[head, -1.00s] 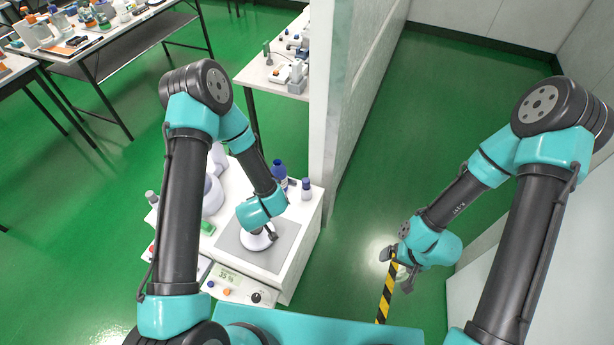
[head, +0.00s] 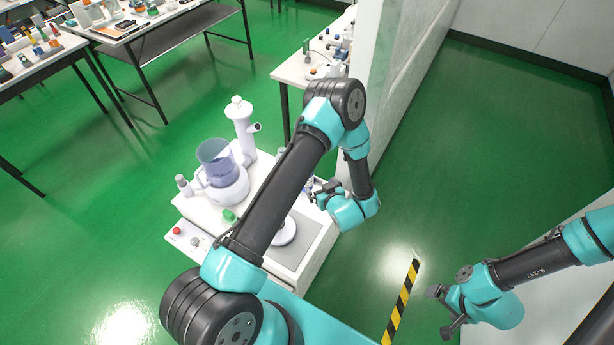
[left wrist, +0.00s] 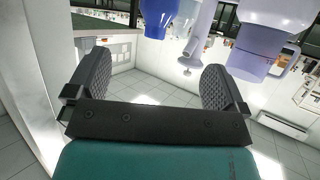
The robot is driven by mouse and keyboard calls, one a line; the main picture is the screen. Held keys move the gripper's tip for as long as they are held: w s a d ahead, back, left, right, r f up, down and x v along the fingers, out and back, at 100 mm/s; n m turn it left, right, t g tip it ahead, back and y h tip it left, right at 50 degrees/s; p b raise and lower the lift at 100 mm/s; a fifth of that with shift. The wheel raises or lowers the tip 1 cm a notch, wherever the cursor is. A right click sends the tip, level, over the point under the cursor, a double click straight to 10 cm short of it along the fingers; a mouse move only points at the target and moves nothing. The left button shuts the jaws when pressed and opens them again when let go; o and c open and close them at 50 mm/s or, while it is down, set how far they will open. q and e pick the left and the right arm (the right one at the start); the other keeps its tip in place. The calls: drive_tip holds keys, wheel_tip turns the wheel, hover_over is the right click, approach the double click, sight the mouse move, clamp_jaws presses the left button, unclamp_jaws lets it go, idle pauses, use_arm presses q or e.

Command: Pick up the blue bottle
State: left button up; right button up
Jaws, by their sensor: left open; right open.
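The blue bottle (left wrist: 158,12) shows at the top edge of the left wrist view, only partly in frame, ahead of the fingers and apart from them. In the head view it is mostly hidden behind my left arm and gripper. My left gripper (head: 318,192) is over the far right part of the white bench, close to the bottle. Its two fingers stand wide apart in the left wrist view (left wrist: 158,85), with nothing between them. My right gripper (head: 441,312) is open and empty above the green floor at the lower right.
On the white bench (head: 318,258) stand a blender-like device (head: 222,175), a white column device (head: 241,125) and a small grey-capped bottle (head: 183,185). A round pan (head: 284,232) sits at the front. A wall (head: 400,90) rises behind the bench's right side.

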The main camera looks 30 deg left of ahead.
use_arm(q)
drive_tip(key=x, duration=1.1)
drive_tip(key=shift+a, duration=0.15)
drive_tip(key=x, duration=0.5)
drive_tip(key=shift+f, duration=0.25)
drive_tip(key=shift+w, duration=0.1)
drive_tip(key=c, duration=1.3)
drive_tip(key=shift+c, duration=0.2)
drive_tip(key=shift+r, duration=0.15)
